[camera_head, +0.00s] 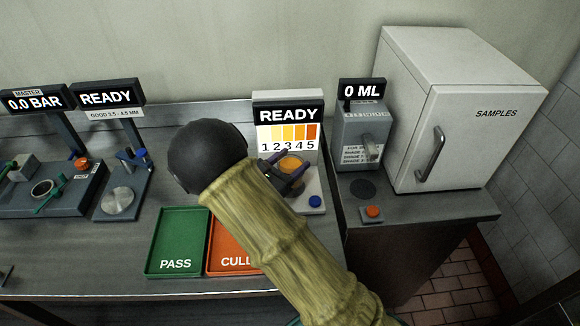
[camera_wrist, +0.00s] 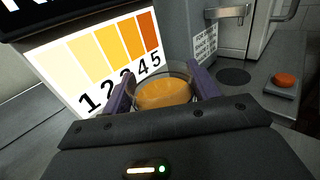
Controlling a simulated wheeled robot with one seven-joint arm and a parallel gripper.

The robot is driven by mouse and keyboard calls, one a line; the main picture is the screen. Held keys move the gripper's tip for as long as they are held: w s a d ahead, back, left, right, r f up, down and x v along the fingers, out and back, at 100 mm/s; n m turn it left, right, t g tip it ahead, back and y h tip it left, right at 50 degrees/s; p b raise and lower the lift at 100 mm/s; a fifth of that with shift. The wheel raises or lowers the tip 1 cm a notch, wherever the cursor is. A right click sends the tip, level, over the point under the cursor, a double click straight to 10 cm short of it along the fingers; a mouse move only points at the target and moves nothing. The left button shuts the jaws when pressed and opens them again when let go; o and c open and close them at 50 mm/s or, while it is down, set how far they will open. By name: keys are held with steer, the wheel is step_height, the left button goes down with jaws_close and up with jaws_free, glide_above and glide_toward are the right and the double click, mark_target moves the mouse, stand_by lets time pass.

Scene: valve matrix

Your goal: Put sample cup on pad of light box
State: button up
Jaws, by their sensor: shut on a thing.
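The sample cup (camera_wrist: 163,92) is a clear cup with orange liquid. My gripper (camera_wrist: 160,88) is shut on it, with a purple finger on each side. In the head view the cup (camera_head: 290,164) shows between my gripper's fingers (camera_head: 287,172), in front of the light box. The light box (camera_head: 288,120) has a READY sign and a lit panel of yellow-to-orange shades numbered 1 to 5; the panel also shows in the wrist view (camera_wrist: 100,50). The pad is hidden under the cup and gripper. I cannot tell whether the cup touches it.
A blue button (camera_head: 315,201) is on the light box base. Green PASS (camera_head: 175,240) and orange CULL (camera_head: 222,240) trays lie in front, partly behind my arm. A dispenser reading 0 ML (camera_head: 362,130) and a SAMPLES fridge (camera_head: 450,120) stand at right. Measuring stations (camera_head: 122,195) stand at left.

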steer(key=shift+f, duration=0.95)
steer(key=shift+f, duration=0.15)
steer(key=o, duration=1.1)
steer(key=shift+a, duration=0.15)
steer(key=b+v, duration=0.2)
steer(key=v, duration=0.9)
steer(key=shift+s+a, duration=0.2)
steer(key=shift+s, duration=0.15)
steer(key=shift+s, duration=0.1)
